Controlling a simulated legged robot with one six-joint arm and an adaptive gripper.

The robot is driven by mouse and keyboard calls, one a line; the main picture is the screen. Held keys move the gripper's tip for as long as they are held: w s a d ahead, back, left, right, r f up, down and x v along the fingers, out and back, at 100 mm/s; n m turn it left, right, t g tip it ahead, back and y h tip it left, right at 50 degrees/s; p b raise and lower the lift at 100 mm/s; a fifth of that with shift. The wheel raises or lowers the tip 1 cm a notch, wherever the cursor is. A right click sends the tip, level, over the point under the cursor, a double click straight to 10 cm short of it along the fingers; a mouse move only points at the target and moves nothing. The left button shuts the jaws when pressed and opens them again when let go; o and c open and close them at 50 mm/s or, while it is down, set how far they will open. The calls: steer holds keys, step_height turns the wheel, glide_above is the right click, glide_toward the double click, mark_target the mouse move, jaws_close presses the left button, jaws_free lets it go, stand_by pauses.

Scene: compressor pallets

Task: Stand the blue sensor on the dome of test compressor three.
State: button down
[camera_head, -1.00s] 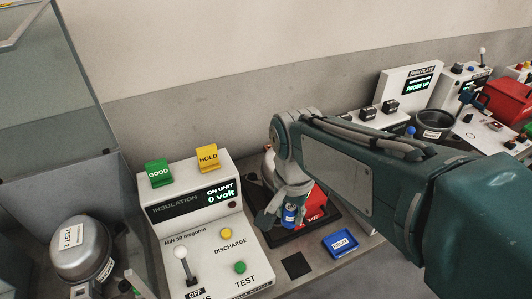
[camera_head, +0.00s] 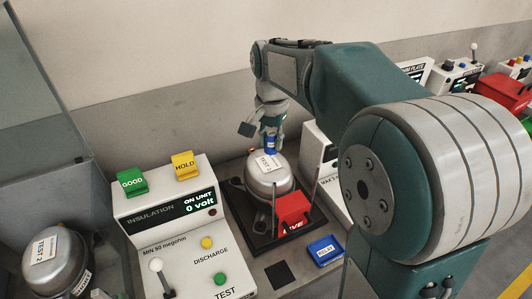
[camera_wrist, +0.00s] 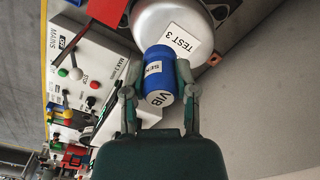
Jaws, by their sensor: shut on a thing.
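The blue sensor (camera_head: 270,143) is a small blue cylinder. My gripper (camera_head: 266,138) is shut on it and holds it at the dome of test compressor three (camera_head: 268,184), a silver compressor with a TEST 3 label. In the wrist view the blue sensor (camera_wrist: 159,75) shows "VIB" on its end, between the two fingers of my gripper (camera_wrist: 158,78). The silver dome (camera_wrist: 150,20) with its label lies just beyond it. I cannot tell whether the sensor touches the dome.
The compressor stands on a dark base (camera_head: 240,222) with thin posts and a red LIVE box (camera_head: 293,208) in front. An insulation tester (camera_head: 150,235) is at left, with compressor TEST 2 (camera_head: 55,260) beyond. A blue tray (camera_head: 325,251) lies at right.

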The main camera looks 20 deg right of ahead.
glide_above(268, 164)
steer(key=s, duration=0.1)
steer(key=f, duration=0.4)
steer(key=shift+d+f, duration=0.1)
steer(key=shift+d, duration=0.1)
steer(key=shift+w+a+f, duration=0.2)
steer(key=shift+w+f, duration=0.1)
steer(key=shift+f, duration=0.1)
steer(key=f, duration=0.3)
steer(key=shift+w+a+f, duration=0.1)
steer(key=shift+w+f, duration=0.05)
steer(key=shift+w, duration=0.1)
steer(key=shift+d+f, duration=0.15)
steer(key=shift+d, duration=0.05)
steer(key=shift+f, duration=0.1)
steer(key=shift+c, duration=2)
jaws_free()
steer(key=shift+a, duration=0.15)
